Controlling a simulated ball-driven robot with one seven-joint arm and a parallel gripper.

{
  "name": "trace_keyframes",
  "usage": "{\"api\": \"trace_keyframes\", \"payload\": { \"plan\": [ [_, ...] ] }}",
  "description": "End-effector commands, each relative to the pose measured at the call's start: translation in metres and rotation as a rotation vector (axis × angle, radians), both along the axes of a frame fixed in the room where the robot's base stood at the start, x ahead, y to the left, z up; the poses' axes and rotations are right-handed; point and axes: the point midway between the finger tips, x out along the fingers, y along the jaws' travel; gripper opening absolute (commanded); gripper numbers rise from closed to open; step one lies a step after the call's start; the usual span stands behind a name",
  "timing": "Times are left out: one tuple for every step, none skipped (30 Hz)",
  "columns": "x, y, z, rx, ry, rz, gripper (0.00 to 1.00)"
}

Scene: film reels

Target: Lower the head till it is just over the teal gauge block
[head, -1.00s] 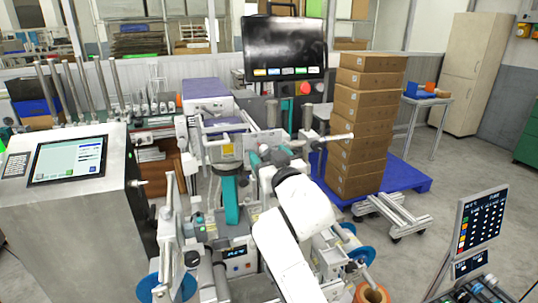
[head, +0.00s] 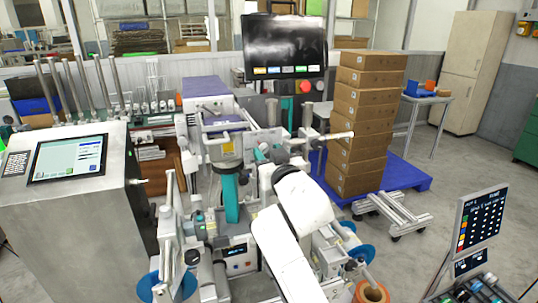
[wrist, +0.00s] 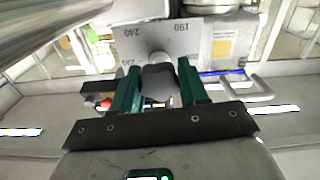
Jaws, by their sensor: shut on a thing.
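A silver head with a yellow label (head: 222,150) sits over an upright teal piece (head: 231,202), apparently the teal gauge block, in the middle of the machine. I cannot tell the gap between them. In the wrist view, the teal fingers of my gripper (wrist: 159,82) are shut on a dark grey knob (wrist: 158,84). Behind the knob is a pale scale plate (wrist: 187,38) marked 240 and 190. A yellow-labelled part (wrist: 224,48) shows beside it. In the head view my white arm reaches the knob area, and my gripper is largely hidden there.
A steel cabinet with a screen (head: 68,158) stands at left. A black monitor (head: 285,48) rises behind the machine. Stacked cartons (head: 365,120) stand on a blue pallet (head: 412,178) at right. Blue reels (head: 362,253) and an orange reel (head: 371,292) sit low near my arm.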

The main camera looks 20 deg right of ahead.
Motion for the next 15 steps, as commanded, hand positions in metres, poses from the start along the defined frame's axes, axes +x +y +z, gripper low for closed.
{"api": "trace_keyframes", "payload": {
  "plan": [
    [-0.0001, 0.0004, -0.0006, 0.011, 0.0, 0.001, 0.13],
    [0.0, 0.0006, -0.0009, 0.024, 0.0, 0.001, 0.13],
    [0.0, 0.0009, -0.0012, 0.047, 0.0, 0.001, 0.13],
    [0.0, 0.0011, -0.0013, 0.067, 0.0, 0.002, 0.13],
    [0.0, 0.0008, -0.0014, 0.088, 0.0, 0.001, 0.13],
    [-0.0001, 0.0008, -0.0013, 0.112, 0.0, 0.001, 0.13],
    [-0.0001, 0.0009, -0.001, 0.126, 0.0, 0.001, 0.13],
    [-0.0001, 0.0004, -0.0006, 0.133, 0.0, 0.001, 0.13],
    [-0.0001, 0.0, -0.0002, 0.134, 0.0, 0.0, 0.13],
    [-0.0001, -0.0002, 0.0, 0.133, 0.0, 0.0, 0.13],
    [-0.0001, -0.0002, 0.0, 0.133, 0.0, 0.0, 0.13],
    [-0.0001, -0.0002, 0.0, 0.132, 0.0, 0.0, 0.13],
    [-0.0001, -0.0002, 0.0, 0.132, 0.0, 0.0, 0.13],
    [-0.0001, -0.0002, 0.0, 0.132, 0.0, 0.0, 0.13],
    [-0.0001, -0.0002, 0.0001, 0.132, 0.0, 0.0, 0.45]
  ]
}}
